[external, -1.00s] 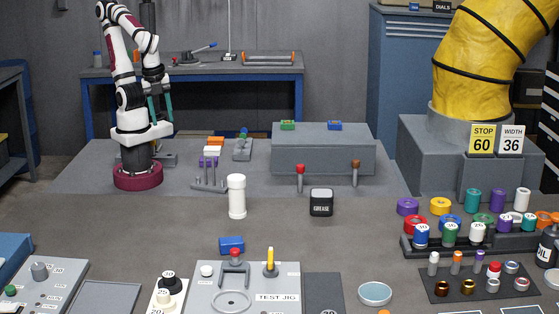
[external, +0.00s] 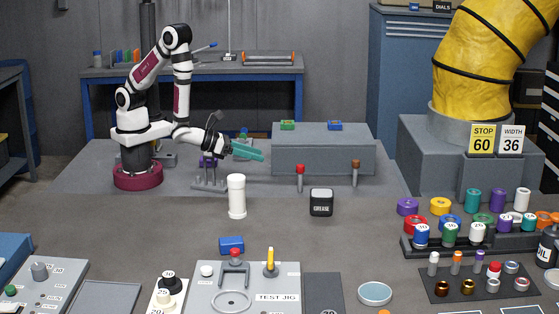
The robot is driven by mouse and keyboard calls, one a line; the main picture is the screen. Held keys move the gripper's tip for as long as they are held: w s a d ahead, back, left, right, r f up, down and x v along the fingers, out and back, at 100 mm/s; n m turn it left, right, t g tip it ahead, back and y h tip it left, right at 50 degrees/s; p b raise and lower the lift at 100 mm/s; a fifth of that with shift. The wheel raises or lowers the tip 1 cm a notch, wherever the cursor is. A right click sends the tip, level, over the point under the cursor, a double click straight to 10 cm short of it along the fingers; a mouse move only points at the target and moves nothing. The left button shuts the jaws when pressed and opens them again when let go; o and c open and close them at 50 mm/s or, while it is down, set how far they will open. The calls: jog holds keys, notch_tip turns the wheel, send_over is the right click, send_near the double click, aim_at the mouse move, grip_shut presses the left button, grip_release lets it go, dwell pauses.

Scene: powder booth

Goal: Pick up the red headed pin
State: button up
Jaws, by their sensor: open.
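The red headed pin (external: 300,178) stands upright at the front face of the long grey block, with a red head on a grey shank. A similar pin with a brown head (external: 355,173) stands to its right. My gripper (external: 262,154) has teal fingers and is stretched out to the right, nearly level. It is open and empty, above and left of the red headed pin and apart from it. The gap between the fingers is hard to see from this side.
The long grey block (external: 325,155) carries a green and a blue piece on top. A white cylinder (external: 237,197) and a black grease tin (external: 321,202) stand in front. A small grey rack (external: 209,184) is below my wrist. A test jig (external: 277,297) lies nearer the camera.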

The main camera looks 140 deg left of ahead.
aim_at(301, 172)
jog(key=shift+m+h, duration=0.3)
jog(key=x, duration=1)
jog(key=d+f+x, duration=0.1)
jog(key=x, duration=0.5)
jog(key=shift+w, duration=0.25)
grip_shut()
